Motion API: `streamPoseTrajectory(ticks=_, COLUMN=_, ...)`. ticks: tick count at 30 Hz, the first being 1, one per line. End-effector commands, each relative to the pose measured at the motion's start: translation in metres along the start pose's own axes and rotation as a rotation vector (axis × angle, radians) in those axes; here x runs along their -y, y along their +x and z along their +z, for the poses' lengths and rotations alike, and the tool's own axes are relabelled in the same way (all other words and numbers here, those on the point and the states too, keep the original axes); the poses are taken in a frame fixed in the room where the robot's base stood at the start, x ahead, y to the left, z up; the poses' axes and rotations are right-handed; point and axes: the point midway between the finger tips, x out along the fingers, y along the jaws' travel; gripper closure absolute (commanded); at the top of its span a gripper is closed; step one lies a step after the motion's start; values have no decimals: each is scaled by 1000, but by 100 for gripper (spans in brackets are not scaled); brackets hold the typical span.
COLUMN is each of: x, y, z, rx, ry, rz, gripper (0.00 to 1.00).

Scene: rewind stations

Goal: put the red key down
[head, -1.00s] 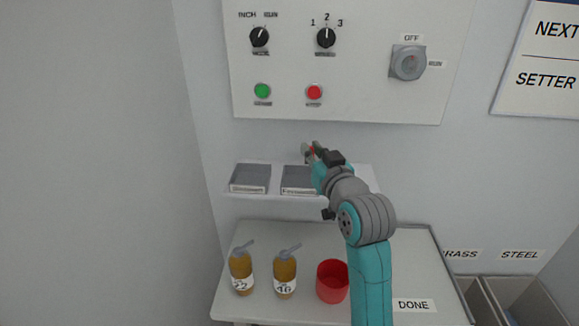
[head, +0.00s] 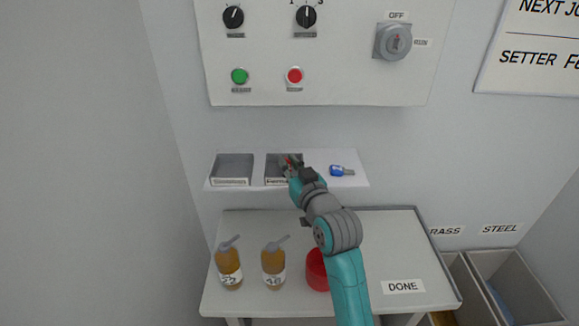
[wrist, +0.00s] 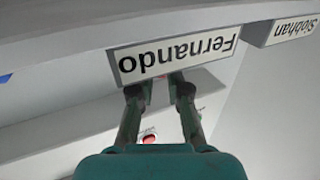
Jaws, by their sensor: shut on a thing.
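My gripper (head: 288,162) is at the second grey tray (head: 268,175) on the white shelf, which carries the label Fernando. A small bit of red, the red key (head: 289,160), shows between the fingertips; the rest of it is hidden. In the wrist view my gripper (wrist: 155,82) reaches up past the Fernando label (wrist: 172,56), which appears upside down. I cannot tell whether the key touches the tray floor.
The Siobhan tray (head: 232,157) stands left of it. A blue key (head: 337,170) lies on the shelf to the right. Below, a table (head: 400,245) carries two amber bottles (head: 229,268) (head: 273,266) and a red cup (head: 316,270). A panel with knobs (head: 330,70) hangs above.

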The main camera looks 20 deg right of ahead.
Motion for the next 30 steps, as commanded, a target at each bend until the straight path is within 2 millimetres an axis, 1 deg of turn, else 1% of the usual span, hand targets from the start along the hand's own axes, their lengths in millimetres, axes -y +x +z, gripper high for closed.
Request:
streamPoseTrajectory(ticks=1, x=0, y=0, z=6, rx=2, ry=1, rz=0, gripper=100)
streamPoseTrajectory(ticks=2, x=0, y=0, z=8, rx=2, ry=1, rz=0, gripper=100)
streamPoseTrajectory(ticks=11, x=0, y=0, z=9, rx=0, ry=1, rz=0, gripper=100)
streamPoseTrajectory(ticks=26, x=0, y=0, z=26, rx=12, ry=2, rz=-1, gripper=100)
streamPoseTrajectory(ticks=27, x=0, y=0, z=27, rx=15, ry=2, rz=-1, gripper=82)
streamPoseTrajectory(ticks=30, x=0, y=0, z=28, rx=17, ry=2, rz=-1, gripper=59)
